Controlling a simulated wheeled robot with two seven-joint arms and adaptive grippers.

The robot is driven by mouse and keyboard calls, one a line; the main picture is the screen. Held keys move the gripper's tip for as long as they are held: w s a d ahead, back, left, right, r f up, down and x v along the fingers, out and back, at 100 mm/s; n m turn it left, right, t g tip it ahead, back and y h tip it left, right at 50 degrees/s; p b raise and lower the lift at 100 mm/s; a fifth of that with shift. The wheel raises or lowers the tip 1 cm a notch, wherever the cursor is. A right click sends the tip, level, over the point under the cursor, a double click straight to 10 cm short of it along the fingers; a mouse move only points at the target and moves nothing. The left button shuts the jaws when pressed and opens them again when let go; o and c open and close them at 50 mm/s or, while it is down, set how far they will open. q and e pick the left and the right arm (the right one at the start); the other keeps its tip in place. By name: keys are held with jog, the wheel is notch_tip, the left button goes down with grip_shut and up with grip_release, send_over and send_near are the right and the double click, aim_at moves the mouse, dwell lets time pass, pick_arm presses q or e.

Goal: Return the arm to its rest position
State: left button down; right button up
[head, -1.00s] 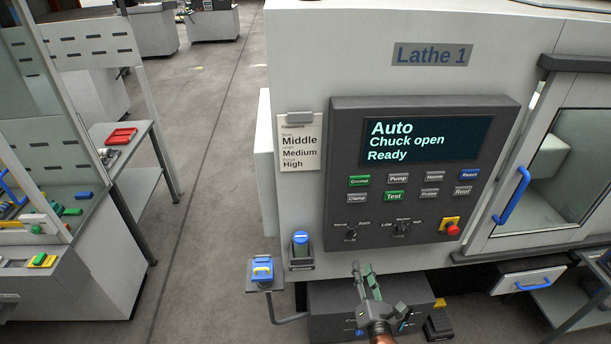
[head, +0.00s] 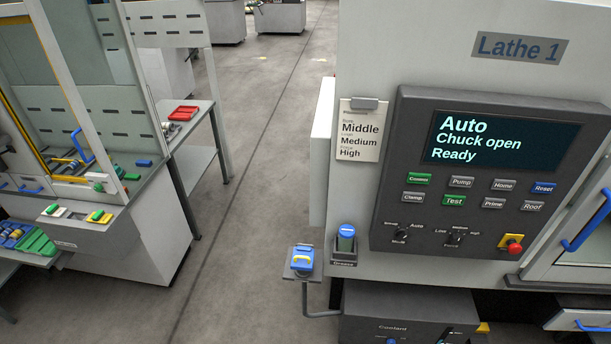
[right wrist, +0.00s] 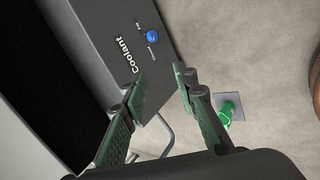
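My right gripper (right wrist: 162,84) shows in the right wrist view. Its two green fingers are apart with nothing between them, over the dark coolant box and the floor. The coolant box (right wrist: 98,45) with its blue knob (right wrist: 152,37) lies beyond the fingers. In the head view no gripper or arm shows. My left gripper is in neither view.
The Lathe 1 control panel (head: 388,195) reads Auto, Chuck open, Ready. A blue-topped holder (head: 346,240) and a bracket with a blue and yellow item (head: 302,259) stick out at its lower left. The coolant box (head: 365,306) stands below. Open floor (head: 250,190) lies left of the lathe.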

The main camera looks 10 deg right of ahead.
jog(key=s+a+f+m+g+y+b, duration=0.1)
jog(key=s+a+f+m, duration=0.2)
jog(key=s+f, duration=0.4)
jog(key=s+a+f+m+g+b, duration=0.1)
jog(key=s+a+f+m+g, duration=0.1)
jog(key=s+f, duration=0.5)
jog(key=s+a+f+m+g+y, duration=0.1)
jog(key=s+a+f+m, duration=0.3)
jog(key=s, duration=1.2)
notch_tip(320, 180, down, 3)
jog(key=m+g, duration=0.1)
jog(key=m, duration=0.1)
jog(key=shift+s+f+m+y+b, duration=0.2)
jog(key=shift+m+y+b, duration=0.1)
jog(key=shift+b, duration=0.1)
